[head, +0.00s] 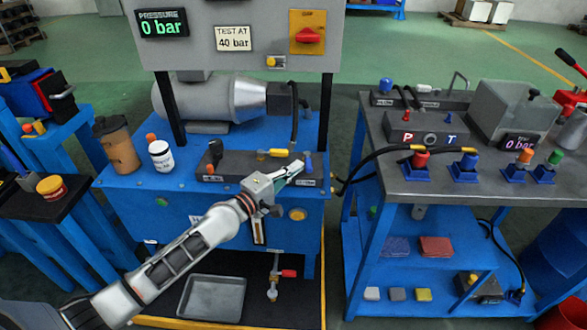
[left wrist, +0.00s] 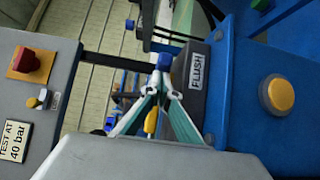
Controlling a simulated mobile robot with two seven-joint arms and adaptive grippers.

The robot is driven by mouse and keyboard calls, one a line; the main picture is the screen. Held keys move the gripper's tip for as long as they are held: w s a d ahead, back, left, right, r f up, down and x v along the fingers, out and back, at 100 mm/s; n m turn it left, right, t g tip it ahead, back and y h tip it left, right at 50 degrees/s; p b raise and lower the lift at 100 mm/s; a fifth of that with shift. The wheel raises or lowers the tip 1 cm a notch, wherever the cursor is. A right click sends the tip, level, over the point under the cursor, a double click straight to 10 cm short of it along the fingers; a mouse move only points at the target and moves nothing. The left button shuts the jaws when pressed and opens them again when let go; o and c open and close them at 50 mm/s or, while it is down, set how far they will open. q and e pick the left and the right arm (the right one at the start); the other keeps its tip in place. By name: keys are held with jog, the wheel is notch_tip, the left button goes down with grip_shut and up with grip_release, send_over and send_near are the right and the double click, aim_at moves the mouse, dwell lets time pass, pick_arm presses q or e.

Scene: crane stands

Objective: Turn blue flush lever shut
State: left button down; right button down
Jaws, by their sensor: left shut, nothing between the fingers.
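The blue flush lever (head: 308,161) stands at the right end of a dark manifold block (head: 236,170) on the blue bench. In the left wrist view the blue lever (left wrist: 165,61) shows just beyond the fingertips, beside the FLUSH label (left wrist: 196,71). My left gripper (head: 299,168) reaches over the block from the front, its fingertips close to the lever. In the left wrist view the left gripper's fingers (left wrist: 162,85) come together at the tips with nothing between them. I cannot tell whether they touch the lever. My right gripper is not in view.
A yellow lever (head: 275,153) and a black knob (head: 215,149) sit further left on the block. A white bottle (head: 161,156) and a brown cup (head: 117,147) stand at the bench's left. The gauge panel (head: 235,38) rises behind. A black hose (head: 375,155) runs from the right cart.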

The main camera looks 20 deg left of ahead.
pick_arm(q)
jog(key=shift+d+r+y+p, duration=0.15)
jog(key=shift+r+y+p, duration=0.15)
jog(key=shift+p, duration=0.15)
jog(key=shift+d+f+n+y+p, duration=0.1)
jog(key=shift+f+n+y+p, duration=0.1)
jog(key=shift+n+y+p, duration=0.15)
jog(key=shift+t, duration=0.3)
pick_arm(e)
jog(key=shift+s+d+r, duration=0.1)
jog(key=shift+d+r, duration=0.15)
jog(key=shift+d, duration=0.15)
